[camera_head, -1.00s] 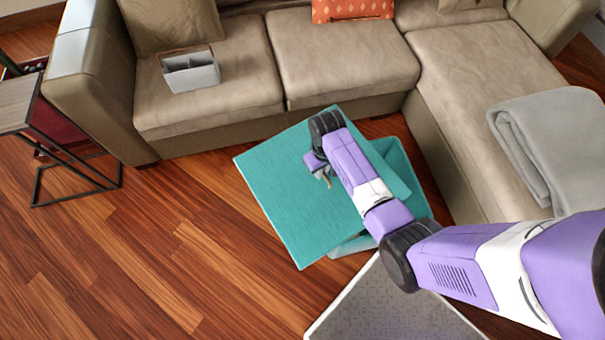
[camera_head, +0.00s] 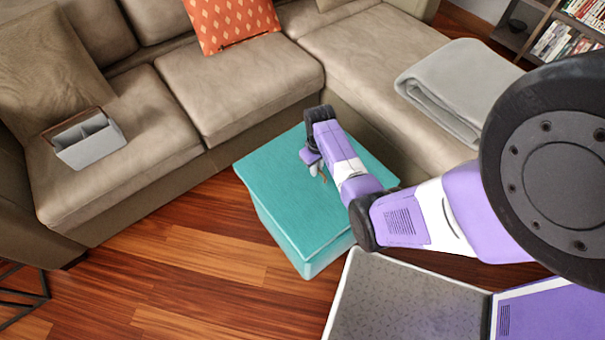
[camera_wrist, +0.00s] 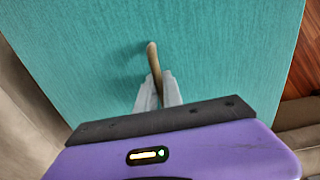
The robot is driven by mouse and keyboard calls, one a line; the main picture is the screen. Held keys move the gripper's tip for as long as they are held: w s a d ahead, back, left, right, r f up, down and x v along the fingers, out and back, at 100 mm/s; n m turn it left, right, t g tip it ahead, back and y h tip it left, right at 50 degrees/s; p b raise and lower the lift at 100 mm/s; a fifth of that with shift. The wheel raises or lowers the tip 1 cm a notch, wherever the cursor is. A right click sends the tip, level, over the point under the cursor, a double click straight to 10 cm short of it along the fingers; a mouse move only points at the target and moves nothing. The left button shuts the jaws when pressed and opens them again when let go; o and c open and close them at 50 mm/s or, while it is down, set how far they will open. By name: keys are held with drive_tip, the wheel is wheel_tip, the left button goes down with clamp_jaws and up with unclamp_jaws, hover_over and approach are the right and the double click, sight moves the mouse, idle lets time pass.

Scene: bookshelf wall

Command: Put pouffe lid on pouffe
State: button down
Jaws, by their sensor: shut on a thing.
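The teal pouffe lid (camera_head: 290,190) lies over the top of the teal pouffe (camera_head: 309,259) in the head view, roughly lined up with it. Whether it is fully seated all round cannot be told, since my arm covers its right part. My gripper (camera_head: 323,176) is above the lid and shut on its small tan strap or handle, which stands up between the fingers. In the wrist view the lid (camera_wrist: 90,60) fills most of the picture, and my gripper (camera_wrist: 158,90) is closed on the tan handle (camera_wrist: 152,58).
A beige sectional sofa (camera_head: 240,85) stands close behind and right of the pouffe. A grey divided box (camera_head: 90,140), an orange cushion (camera_head: 232,22) and a folded grey blanket (camera_head: 460,85) are on it. Wooden floor (camera_head: 190,260) is free in front and left.

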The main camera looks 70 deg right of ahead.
sight(319, 175)
drive_tip(key=shift+s+d+f, duration=0.25)
drive_tip(key=shift+s+d, duration=0.15)
drive_tip(key=shift+d, duration=0.15)
wheel_tip(319, 175, down, 6)
drive_tip(key=b, duration=0.6)
drive_tip(key=shift+r, duration=0.15)
drive_tip(key=shift+f+b, duration=0.65)
drive_tip(key=shift+f, duration=0.3)
drive_tip(key=shift+f+b, duration=0.35)
drive_tip(key=shift+f, duration=0.6)
idle(0.6)
drive_tip(key=c, duration=1.5)
unclamp_jaws()
drive_tip(key=shift+o, duration=0.5)
drive_tip(key=shift+a, duration=0.1)
drive_tip(key=shift+s, duration=0.15)
